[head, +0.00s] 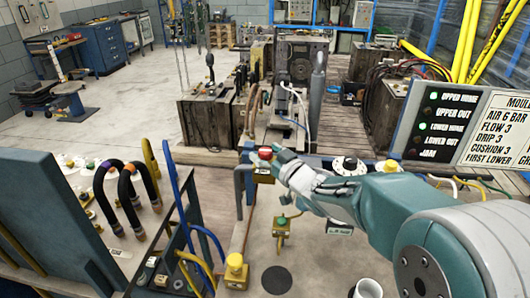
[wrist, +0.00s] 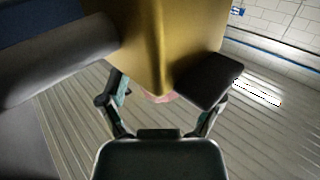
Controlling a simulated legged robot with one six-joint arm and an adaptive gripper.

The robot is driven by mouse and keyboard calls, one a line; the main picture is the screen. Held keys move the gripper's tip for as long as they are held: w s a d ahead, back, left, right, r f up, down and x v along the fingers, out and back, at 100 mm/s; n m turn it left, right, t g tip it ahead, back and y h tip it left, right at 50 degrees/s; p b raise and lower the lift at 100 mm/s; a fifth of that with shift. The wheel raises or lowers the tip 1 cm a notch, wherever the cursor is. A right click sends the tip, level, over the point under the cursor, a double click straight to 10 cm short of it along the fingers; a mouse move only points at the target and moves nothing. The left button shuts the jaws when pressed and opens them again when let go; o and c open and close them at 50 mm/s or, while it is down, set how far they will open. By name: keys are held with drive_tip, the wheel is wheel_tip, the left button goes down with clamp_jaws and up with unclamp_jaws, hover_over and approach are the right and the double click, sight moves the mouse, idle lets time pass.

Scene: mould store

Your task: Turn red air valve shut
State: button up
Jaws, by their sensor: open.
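The red air valve shows in the head view as a red knob (head: 265,152) on a small brass-yellow body, mounted on a grey pipe. My gripper (head: 281,160) reaches in from the right, with its fingers right beside the knob. In the wrist view a large brass-yellow body (wrist: 165,40) fills the top middle, and a small pinkish-red patch (wrist: 158,97) shows under its lower edge. My gripper (wrist: 160,92) is open, with one finger on each side of that patch. The knob is mostly hidden there, and I cannot tell whether the fingers touch it.
A yellow-topped fitting (head: 235,265) stands below the valve, and another yellow fitting (head: 281,228) hangs nearby. A black-and-white dial (head: 349,165) is behind my arm. A lit sign panel (head: 437,133) is at the right. A panel with curved black hoses (head: 125,195) is at the left.

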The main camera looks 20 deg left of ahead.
clamp_jaws()
drive_tip(key=shift+m+t+h, duration=0.3)
drive_tip(key=shift+t, duration=0.2)
drive_tip(key=shift+s+a+m+t+h, duration=0.1)
drive_tip(key=shift+a+m+t+h, duration=0.05)
drive_tip(key=shift+m+t+h, duration=2.05)
drive_tip(key=m+t+h, duration=0.1)
drive_tip(key=m+h, duration=0.1)
drive_tip(key=h, duration=0.1)
drive_tip(key=m+t+h, duration=0.2)
drive_tip(key=shift+t+h, duration=0.3)
drive_tip(key=shift+h, duration=0.1)
drive_tip(key=m+h, duration=0.2)
drive_tip(key=h, duration=0.2)
drive_tip(key=m+h, duration=0.3)
drive_tip(key=shift+t+h, duration=0.3)
drive_tip(key=shift+h, duration=0.1)
drive_tip(key=shift+m+g+h, duration=0.9)
drive_tip(key=shift+m+h, duration=1)
drive_tip(key=shift+h, duration=0.9)
drive_tip(key=shift+r, duration=0.1)
